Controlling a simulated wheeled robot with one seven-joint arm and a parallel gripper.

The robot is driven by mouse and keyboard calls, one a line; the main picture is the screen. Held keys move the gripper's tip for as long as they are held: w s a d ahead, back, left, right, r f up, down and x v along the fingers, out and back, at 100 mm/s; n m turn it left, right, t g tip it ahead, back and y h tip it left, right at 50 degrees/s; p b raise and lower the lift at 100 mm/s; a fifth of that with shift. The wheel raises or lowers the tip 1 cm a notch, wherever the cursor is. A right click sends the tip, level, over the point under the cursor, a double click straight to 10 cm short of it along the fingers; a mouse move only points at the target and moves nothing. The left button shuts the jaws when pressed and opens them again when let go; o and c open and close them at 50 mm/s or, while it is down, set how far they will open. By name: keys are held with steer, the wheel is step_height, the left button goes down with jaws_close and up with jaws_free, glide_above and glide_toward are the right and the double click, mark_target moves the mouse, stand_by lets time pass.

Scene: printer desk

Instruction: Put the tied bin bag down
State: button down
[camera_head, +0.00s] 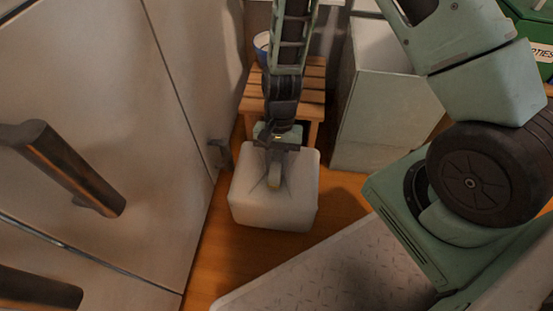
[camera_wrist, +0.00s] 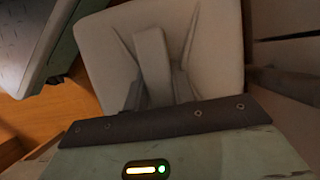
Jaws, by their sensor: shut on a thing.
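The tied bin bag (camera_head: 273,205) is a pale, boxy bag with folds drawn up to a tied neck on top. It is in the middle of the head view, close above or on the wooden floor; I cannot tell which. My gripper (camera_head: 274,180) is above the bag and shut on its tied neck. In the wrist view the bag (camera_wrist: 205,40) fills the upper middle, and its neck stands between the fingers of my gripper (camera_wrist: 158,88). The bag's underside is hidden.
White cabinet fronts with dark handles (camera_head: 75,165) stand close on the left. A slatted wooden stool (camera_head: 315,85) is behind the bag, with a bowl (camera_head: 262,43) on it. A pale box-like unit (camera_head: 375,100) stands to the right. Some wooden floor (camera_head: 240,255) is bare in front.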

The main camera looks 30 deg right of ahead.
steer(key=shift+f+b, duration=1.35)
steer(key=shift+f, duration=0.8)
steer(key=c, duration=1.2)
jaws_free()
steer(key=shift+o, duration=0.2)
steer(key=shift+r, duration=0.1)
